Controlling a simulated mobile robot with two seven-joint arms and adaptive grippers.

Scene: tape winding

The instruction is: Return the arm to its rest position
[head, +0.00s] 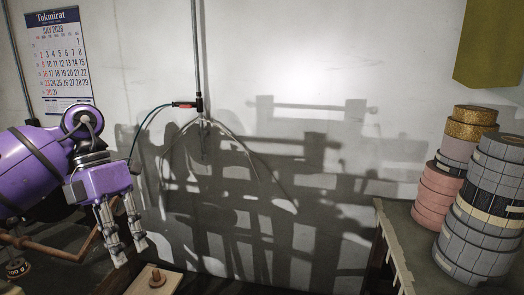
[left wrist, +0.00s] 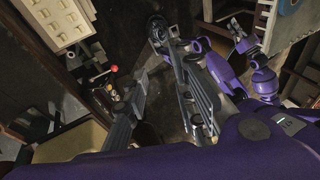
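My left gripper (head: 130,250), on a purple arm from the left, hangs fingers down in front of the wall in the head view. Its two metal fingers stand a little apart with nothing between them. In the left wrist view the left gripper's fingers (left wrist: 165,105) are also clearly apart and empty. Purple links of another arm of mine (left wrist: 262,78) show at the upper right of that view. The head view does not show my right gripper.
Stacked tape rolls, grey (head: 475,235), pink (head: 435,195) and gold (head: 470,125), stand on a bench (head: 405,235) at right. A wooden block with a peg (head: 155,280) lies below the left gripper. A pipe (head: 197,50) and a calendar (head: 60,60) are on the wall.

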